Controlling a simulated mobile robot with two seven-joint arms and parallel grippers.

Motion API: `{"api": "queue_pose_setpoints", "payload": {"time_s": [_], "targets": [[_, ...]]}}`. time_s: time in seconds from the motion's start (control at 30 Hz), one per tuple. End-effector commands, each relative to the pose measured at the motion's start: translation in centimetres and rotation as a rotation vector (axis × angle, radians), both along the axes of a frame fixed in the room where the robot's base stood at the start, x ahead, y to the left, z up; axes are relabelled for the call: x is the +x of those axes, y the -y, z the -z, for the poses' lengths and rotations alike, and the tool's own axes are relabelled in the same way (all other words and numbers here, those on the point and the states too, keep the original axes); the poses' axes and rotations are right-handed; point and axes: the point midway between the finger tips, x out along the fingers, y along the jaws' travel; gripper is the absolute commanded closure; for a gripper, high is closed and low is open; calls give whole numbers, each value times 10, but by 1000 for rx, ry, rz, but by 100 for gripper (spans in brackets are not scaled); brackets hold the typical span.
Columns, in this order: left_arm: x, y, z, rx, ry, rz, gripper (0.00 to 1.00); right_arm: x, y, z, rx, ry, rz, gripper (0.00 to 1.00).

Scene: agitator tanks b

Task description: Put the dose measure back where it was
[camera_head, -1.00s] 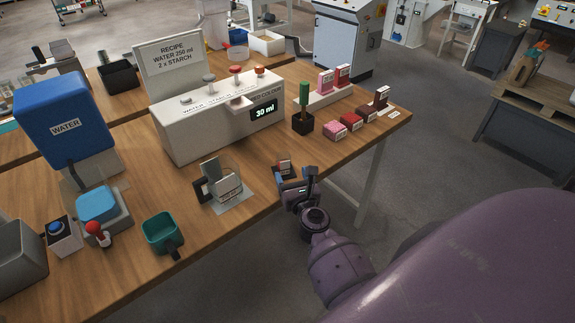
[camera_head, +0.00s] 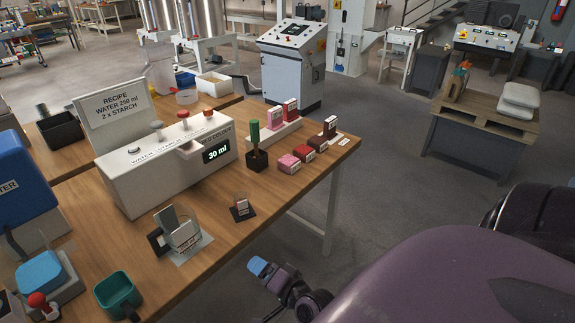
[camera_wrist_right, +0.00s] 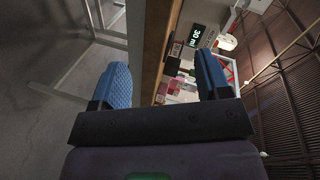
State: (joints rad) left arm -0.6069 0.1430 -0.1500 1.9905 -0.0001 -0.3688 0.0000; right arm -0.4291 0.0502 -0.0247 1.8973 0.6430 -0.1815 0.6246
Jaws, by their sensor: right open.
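I cannot tell for sure which object is the dose measure. A small dark piece with a red and white face (camera_head: 241,206) stands on a dark pad near the table's front edge. A grey upright holder with a labelled plate (camera_head: 180,233) stands to its left, and a teal cup with a dark handle (camera_head: 118,290) is farther left. My right gripper (camera_head: 272,272) is off the front edge of the table, apart from these things. In the right wrist view its blue fingers (camera_wrist_right: 163,80) are wide apart with nothing held between them. My left gripper is out of view.
The white dispenser (camera_head: 165,165) shows 30 ml. A green-handled tool (camera_head: 255,137) stands in a black block beside several pink, red and brown boxes (camera_head: 289,164). A blue water tank (camera_head: 25,190) is at the left.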

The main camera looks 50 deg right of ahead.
Motion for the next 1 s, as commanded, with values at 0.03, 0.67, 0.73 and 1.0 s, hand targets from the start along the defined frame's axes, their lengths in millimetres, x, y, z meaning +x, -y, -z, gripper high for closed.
{"api": "queue_pose_setpoints", "payload": {"time_s": [0.03, 0.67, 0.73, 1.0], "targets": [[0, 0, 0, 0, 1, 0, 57, -13, -3, 8, -166, -42, -58, 30], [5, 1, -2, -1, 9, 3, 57, -89, -9, 46, -1229, -262, -487, 30], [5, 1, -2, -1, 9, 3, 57, -89, -9, 46, -1228, -262, -486, 30], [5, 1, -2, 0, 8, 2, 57, -89, -9, 46, -1225, -261, -485, 30]]}}
